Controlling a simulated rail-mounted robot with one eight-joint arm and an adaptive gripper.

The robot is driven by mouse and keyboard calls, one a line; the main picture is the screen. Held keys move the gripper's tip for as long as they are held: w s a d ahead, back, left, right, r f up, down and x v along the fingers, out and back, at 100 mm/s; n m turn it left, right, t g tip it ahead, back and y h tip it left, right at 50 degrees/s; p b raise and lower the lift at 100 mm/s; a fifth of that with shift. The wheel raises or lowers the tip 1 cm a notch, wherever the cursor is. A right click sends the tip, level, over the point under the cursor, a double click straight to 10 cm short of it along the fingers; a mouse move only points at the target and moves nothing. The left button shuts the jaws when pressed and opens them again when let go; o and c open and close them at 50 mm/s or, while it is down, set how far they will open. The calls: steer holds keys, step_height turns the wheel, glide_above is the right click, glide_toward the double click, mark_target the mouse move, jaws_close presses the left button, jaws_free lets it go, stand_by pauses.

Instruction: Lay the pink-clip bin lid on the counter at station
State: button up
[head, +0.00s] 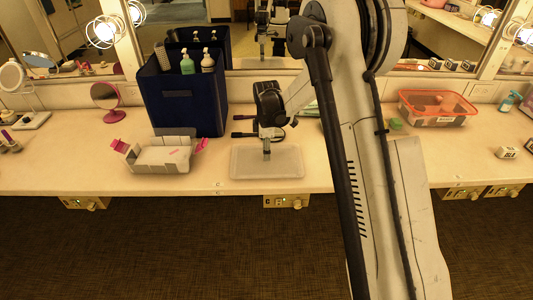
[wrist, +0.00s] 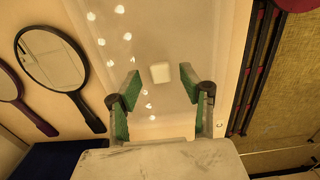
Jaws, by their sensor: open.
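The bin with pink clips (head: 160,155) stands open-topped on the counter (head: 60,170), left of my arm in the head view. A clear, flat lid (head: 285,168) lies flat on the counter to its right, near the front edge. The lid also fills the middle of the wrist view (wrist: 185,20), with a small pale square knob (wrist: 160,72). My gripper (head: 267,154) points down over the lid. In the wrist view its green-padded fingers (wrist: 159,82) are apart and empty, one on each side of the knob. The exact height above the lid is unclear.
A dark blue box (head: 185,105) with bottles stands behind the bin. Hand mirrors (wrist: 52,58) lie behind the lid. A pink round mirror (head: 107,97) is at left. An orange-rimmed container (head: 437,120) is at right. Bare counter lies left of the bin.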

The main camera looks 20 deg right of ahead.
steer(key=s+r+m+t, duration=0.15)
steer(key=s+r, duration=0.25)
steer(key=r, duration=0.6)
steer(key=s+r+m, duration=0.2)
steer(key=s+r, duration=0.2)
steer(key=r, duration=0.6)
steer(key=s+r+m+t, duration=0.2)
steer(key=s+r+m, duration=0.2)
steer(key=s, duration=0.5)
steer(key=s+r+m+t, duration=0.2)
steer(key=s+r+m, duration=0.15)
steer(key=s, duration=0.55)
steer(key=s+f+m+t, duration=0.1)
steer(key=s+f+m, duration=0.2)
steer(key=s, duration=0.8)
steer(key=shift+m+t, duration=0.35)
steer(key=shift+m, duration=0.35)
